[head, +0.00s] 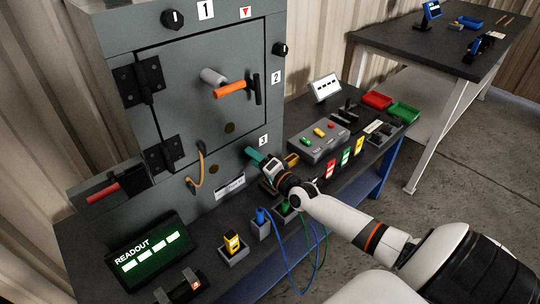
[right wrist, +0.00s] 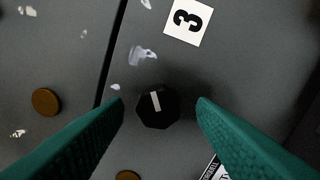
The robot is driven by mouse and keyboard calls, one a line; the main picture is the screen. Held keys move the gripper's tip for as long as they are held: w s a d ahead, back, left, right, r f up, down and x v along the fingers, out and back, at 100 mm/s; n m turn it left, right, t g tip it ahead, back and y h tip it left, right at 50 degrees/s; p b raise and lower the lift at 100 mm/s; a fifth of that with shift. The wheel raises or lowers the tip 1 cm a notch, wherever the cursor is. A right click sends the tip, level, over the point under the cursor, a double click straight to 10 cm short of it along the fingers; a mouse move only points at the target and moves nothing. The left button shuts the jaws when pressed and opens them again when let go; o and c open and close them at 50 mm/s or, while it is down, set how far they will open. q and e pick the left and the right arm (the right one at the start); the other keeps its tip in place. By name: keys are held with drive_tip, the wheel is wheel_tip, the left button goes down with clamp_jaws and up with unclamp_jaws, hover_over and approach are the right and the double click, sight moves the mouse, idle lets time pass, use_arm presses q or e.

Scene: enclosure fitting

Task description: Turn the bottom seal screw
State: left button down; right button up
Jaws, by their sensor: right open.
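The bottom seal screw (right wrist: 157,108) is a dark, many-sided knob with a white line, beside the label 3 (right wrist: 188,20). In the right wrist view its white line runs nearly upright, leaning slightly left at the top. My right gripper (right wrist: 160,106) is open, with its teal fingertips on either side of the screw and a gap showing on both sides. In the head view the right gripper (head: 256,157) is at the cabinet's lower right front, below the label 3 (head: 263,140), and hides the screw. My left gripper is not in view.
The grey cabinet (head: 190,125) has an orange-handled lever (head: 232,89) and other black knobs, at label 1 (head: 172,19) and label 2 (head: 280,49). A button box (head: 318,140) stands right of the gripper. Blue and green cables (head: 285,250) hang below my arm.

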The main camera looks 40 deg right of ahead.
drive_tip(key=s, duration=1)
drive_tip(key=shift+s+d, duration=0.4)
drive_tip(key=shift+d, duration=0.05)
